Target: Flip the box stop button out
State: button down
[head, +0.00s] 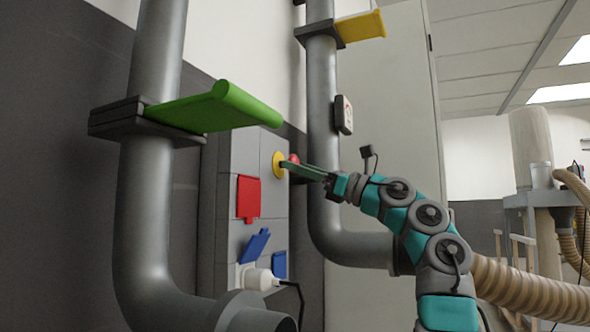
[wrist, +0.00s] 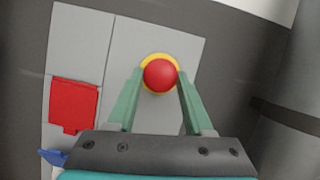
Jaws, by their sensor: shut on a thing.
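The stop button is a red knob on a yellow round base, on the upper right of a grey wall box. The red knob (wrist: 160,75) shows in the wrist view between my fingertips, with the yellow base (wrist: 146,62) around it. In the head view the yellow base (head: 278,164) is at the box's upper part, and my gripper partly covers the knob (head: 294,158). My gripper (head: 288,165) reaches in from the right; its two green fingers (wrist: 160,88) are shut on the red knob, one on each side.
The grey box (head: 240,150) also bears a red flap (head: 248,198), blue flaps (head: 255,245) and a white plug (head: 260,279) with a black cable. Thick grey pipes stand left (head: 143,220) and right (head: 322,130). A green lever (head: 215,108) juts out above the box.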

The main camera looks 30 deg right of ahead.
jog(key=shift+c, duration=1.5)
grip_release()
jog(key=shift+s+d, duration=0.1)
jog(key=shift+s, duration=0.05)
jog(key=b+v, duration=0.2)
jog(key=v, duration=0.6)
